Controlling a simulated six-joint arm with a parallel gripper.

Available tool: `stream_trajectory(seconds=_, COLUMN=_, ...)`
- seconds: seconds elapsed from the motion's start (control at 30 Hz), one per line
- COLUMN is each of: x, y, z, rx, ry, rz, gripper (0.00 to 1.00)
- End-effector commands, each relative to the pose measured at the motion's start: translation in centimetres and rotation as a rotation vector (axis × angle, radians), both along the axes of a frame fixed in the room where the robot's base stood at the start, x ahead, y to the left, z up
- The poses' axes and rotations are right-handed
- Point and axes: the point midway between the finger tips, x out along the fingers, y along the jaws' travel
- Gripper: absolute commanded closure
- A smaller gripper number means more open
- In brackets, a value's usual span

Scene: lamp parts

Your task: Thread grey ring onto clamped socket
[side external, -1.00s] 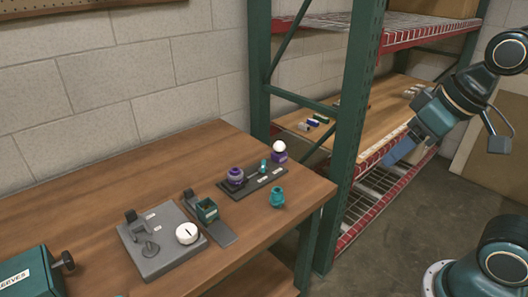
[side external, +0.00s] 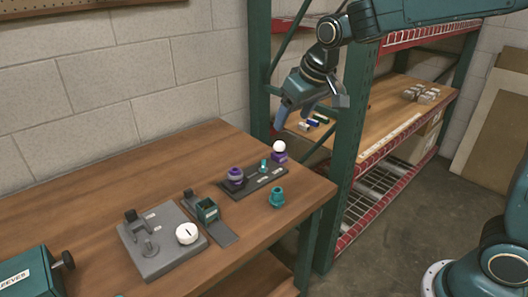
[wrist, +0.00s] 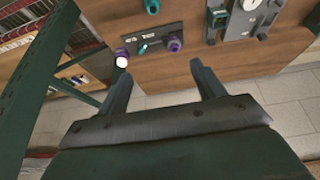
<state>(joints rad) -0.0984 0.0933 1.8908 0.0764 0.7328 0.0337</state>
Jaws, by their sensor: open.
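My gripper (side external: 279,118) is open and empty, in the air above the back right of the bench, short of the dark rack. In the wrist view its two fingers (wrist: 163,77) are spread wide with nothing between them. A purple part with a greyish band (side external: 235,177) stands on the dark rack; it also shows in the wrist view (wrist: 175,44). I cannot tell whether that band is a separate grey ring. A small teal clamp box (side external: 207,211) stands left of the rack; what it holds is unclear. A grey fixture (side external: 165,256) with a post and white disc stands further left.
A loose teal part (side external: 277,197) stands near the bench's right edge. A green shelf post (side external: 345,130) rises close by. The bench's back left is clear.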

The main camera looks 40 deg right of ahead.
Motion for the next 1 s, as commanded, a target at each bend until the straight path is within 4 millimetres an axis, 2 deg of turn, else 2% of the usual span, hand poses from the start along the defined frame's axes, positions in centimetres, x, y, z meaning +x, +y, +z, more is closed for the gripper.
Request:
stream_trajectory(seconds=0.03, x=1.3, y=0.3, z=-0.8, rx=-0.002, ry=0.007, rz=0.001, gripper=0.32)
stream_trajectory(seconds=0.2, x=5.1, y=1.2, z=-3.2, rx=-0.008, ry=0.016, rz=0.003, gripper=0.32)
stream_trajectory(seconds=0.5, x=11.1, y=2.8, z=-8.4, rx=-0.02, ry=0.029, rz=0.005, gripper=0.32)
stream_trajectory(seconds=0.73, x=13.3, y=3.5, z=-11.0, rx=-0.025, ry=0.034, rz=0.006, gripper=0.32)
stream_trajectory(seconds=1.0, x=13.6, y=3.6, z=-11.3, rx=-0.026, ry=0.033, rz=0.005, gripper=0.32)
